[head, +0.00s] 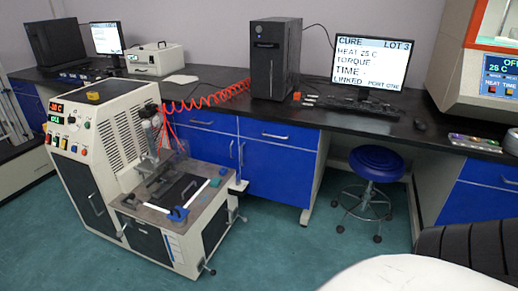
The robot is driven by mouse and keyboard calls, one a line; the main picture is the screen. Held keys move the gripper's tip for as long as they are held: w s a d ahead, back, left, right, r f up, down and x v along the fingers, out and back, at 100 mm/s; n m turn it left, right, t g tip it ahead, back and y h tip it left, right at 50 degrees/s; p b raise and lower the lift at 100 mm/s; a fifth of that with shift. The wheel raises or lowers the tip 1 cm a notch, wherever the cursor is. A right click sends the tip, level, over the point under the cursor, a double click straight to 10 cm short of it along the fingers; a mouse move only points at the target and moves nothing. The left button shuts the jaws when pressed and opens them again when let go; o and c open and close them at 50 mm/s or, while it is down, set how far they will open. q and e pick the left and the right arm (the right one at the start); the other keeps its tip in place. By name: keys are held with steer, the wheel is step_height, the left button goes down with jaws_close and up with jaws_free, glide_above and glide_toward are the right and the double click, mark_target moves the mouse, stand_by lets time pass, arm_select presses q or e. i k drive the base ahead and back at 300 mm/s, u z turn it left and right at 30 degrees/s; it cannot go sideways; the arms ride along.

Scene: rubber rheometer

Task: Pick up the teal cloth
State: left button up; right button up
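I cannot clearly make out a teal cloth in the head view. Neither of my grippers is in view.
The cream rheometer (110,135) stands on the floor at left, with red coiled hoses behind it. A black-topped counter (350,118) with blue cabinets carries a computer tower (275,60) and a monitor (372,60). A blue stool (376,163) stands before it. The teal floor (290,250) in front is clear.

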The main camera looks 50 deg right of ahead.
mark_target(215, 182)
steer(key=z, duration=2.2)
steer(key=i, duration=1)
steer(key=z, duration=0.45)
steer(key=i, duration=1.05)
steer(key=u, duration=0.8)
